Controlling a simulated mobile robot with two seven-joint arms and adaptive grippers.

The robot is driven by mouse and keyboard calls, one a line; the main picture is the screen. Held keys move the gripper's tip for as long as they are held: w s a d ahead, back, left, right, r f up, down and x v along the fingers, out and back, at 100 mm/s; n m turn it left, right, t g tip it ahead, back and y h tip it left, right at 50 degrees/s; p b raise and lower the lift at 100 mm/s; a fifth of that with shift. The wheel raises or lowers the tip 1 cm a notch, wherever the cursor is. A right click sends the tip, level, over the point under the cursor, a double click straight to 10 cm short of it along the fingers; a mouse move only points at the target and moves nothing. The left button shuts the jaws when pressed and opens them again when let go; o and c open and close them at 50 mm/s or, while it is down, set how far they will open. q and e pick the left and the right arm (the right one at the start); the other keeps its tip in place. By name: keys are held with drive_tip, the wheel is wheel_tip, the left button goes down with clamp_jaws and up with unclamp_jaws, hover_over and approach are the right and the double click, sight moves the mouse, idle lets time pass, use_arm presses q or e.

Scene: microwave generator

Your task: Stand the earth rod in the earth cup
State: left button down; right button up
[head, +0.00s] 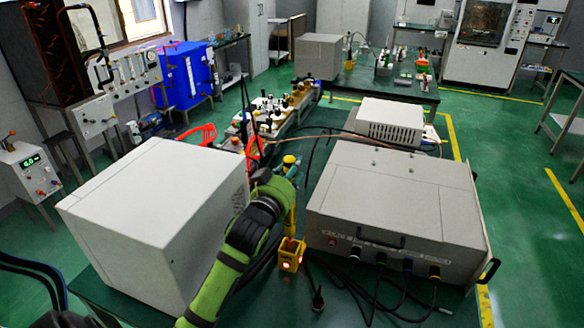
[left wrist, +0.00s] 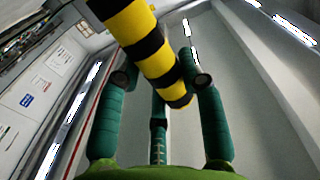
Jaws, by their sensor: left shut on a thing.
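The earth rod is striped yellow and black in the left wrist view (left wrist: 152,45), where it runs between my two green fingers. In the head view its yellow length (head: 291,216) hangs nearly upright below my left gripper (head: 289,177), which is shut on it. The yellow earth cup (head: 290,257) stands on the dark green bench between the two big cabinets. The rod's lower end is over or at the cup's mouth; I cannot tell whether it is inside. The left gripper is above the cup. My right gripper is not in view.
A large white cabinet (head: 160,215) stands left of my arm, and a grey generator box (head: 395,205) with cables stands close on the right. Black cables lie on the bench right of the cup. A smaller white box (head: 390,122) is behind.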

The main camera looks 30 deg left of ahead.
use_arm(q)
wheel_tip(320, 180, down, 7)
drive_tip(key=b, duration=0.4)
drive_tip(key=shift+f, duration=0.45)
idle(0.9)
drive_tip(key=c, duration=0.7)
unclamp_jaws()
